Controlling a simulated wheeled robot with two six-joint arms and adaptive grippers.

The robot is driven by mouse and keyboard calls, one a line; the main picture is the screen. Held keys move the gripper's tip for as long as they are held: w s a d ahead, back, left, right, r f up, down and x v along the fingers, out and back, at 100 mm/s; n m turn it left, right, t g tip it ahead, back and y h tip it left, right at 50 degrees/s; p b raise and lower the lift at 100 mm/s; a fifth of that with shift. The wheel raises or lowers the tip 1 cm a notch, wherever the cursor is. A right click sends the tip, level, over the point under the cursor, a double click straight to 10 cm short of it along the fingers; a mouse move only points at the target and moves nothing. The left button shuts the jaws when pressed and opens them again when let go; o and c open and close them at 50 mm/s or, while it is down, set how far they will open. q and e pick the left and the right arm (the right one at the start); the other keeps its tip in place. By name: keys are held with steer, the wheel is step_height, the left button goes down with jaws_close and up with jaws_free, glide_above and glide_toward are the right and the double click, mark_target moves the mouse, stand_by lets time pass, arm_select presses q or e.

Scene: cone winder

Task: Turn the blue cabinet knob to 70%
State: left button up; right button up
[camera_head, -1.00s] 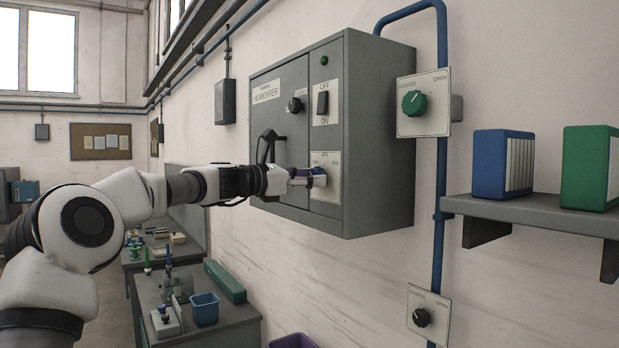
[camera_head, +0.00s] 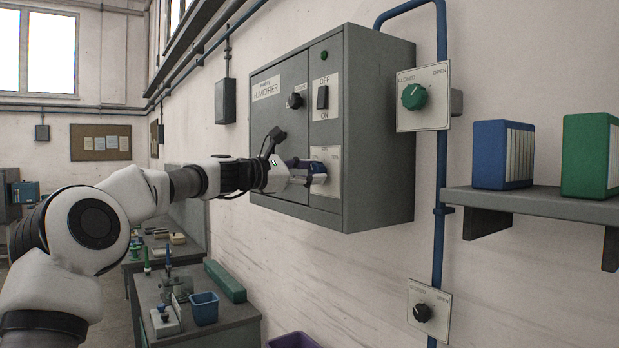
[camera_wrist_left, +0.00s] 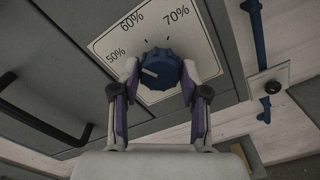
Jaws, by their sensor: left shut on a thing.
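The blue cabinet knob (camera_wrist_left: 160,70) sits on a white scale plate (camera_wrist_left: 105,42) marked 50%, 60% and 70%. Its white pointer line points left, closest to the 50% mark. My left gripper (camera_head: 315,172) reaches the lower right of the grey humidifier cabinet (camera_head: 378,130). In the left wrist view its two fingers are shut on the knob, one on each side. In the head view the fingers hide most of the knob. My right gripper is not in view.
A black knob (camera_head: 295,101) and an OFF/ON switch (camera_head: 322,97) are above on the cabinet. A green knob (camera_head: 414,97) on a plate and a blue pipe (camera_head: 438,200) are to its right. A shelf (camera_head: 540,207) holds blue and green boxes.

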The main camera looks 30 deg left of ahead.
arm_select(q)
steer(key=m+b, duration=0.2)
steer(key=m, duration=0.2)
steer(key=shift+m, duration=0.3)
steer(key=m+b, duration=0.1)
steer(key=m, duration=0.2)
steer(key=shift+m, duration=0.4)
steer(key=m+b, duration=0.1)
steer(key=m, duration=0.2)
steer(key=shift+m+b, duration=0.75)
steer(key=shift+m, duration=1.35)
steer(key=o, duration=1.1)
steer(key=shift+o, duration=0.2)
steer(key=shift+s, duration=0.1)
